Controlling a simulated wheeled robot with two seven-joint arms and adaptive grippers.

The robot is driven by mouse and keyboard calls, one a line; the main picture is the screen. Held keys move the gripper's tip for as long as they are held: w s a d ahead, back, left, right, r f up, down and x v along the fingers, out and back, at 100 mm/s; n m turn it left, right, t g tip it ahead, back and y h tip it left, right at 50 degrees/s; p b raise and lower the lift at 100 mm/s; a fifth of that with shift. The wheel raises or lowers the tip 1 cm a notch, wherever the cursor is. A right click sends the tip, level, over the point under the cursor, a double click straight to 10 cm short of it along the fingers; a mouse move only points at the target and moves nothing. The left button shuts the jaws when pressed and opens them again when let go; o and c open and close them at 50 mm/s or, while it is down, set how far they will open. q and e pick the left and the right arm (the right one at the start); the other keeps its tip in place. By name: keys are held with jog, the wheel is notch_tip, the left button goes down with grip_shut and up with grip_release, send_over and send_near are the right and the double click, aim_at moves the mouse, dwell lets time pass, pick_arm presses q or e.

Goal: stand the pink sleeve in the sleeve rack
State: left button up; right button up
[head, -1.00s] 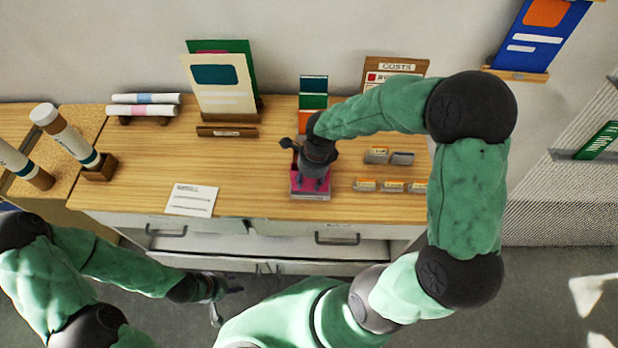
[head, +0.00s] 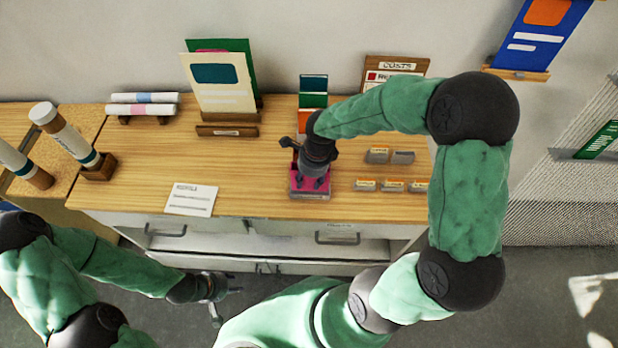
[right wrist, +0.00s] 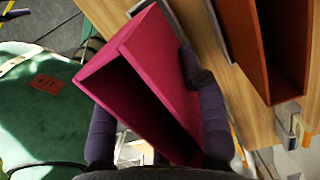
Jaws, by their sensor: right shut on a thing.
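The pink sleeve (head: 309,192) is an open-ended box near the table's front, under my right gripper (head: 316,180). The right gripper is shut on it. In the right wrist view the pink sleeve (right wrist: 135,62) is tilted in the picture, its hollow end toward the camera, between the two fingers of the gripper (right wrist: 157,122). A grey edge (head: 308,197), perhaps part of the sleeve rack, shows below the sleeve. I cannot tell whether the sleeve is seated. Teal, green and orange sleeves (head: 313,101) stand in a row behind. My left gripper (head: 225,291) is open and empty, off the table's front.
A brown-orange sleeve (right wrist: 272,75) stands close by in the right wrist view. A paper card (head: 191,199) lies left on the table (head: 255,180). A board stand (head: 228,132) and rolled tubes (head: 143,110) are behind.

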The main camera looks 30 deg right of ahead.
aim_at(309, 185)
jog(key=shift+f, duration=0.1)
jog(key=shift+f+b, duration=0.85)
jog(key=shift+b, duration=0.05)
jog(key=shift+f+b, duration=0.85)
jog(key=o, duration=1.2)
jog(key=shift+o, duration=0.2)
jog(key=shift+r, duration=0.15)
notch_tip(309, 185, up, 12)
jog(key=d, duration=0.1)
jog(key=shift+s+d+f, duration=0.2)
jog(key=shift+s, duration=0.2)
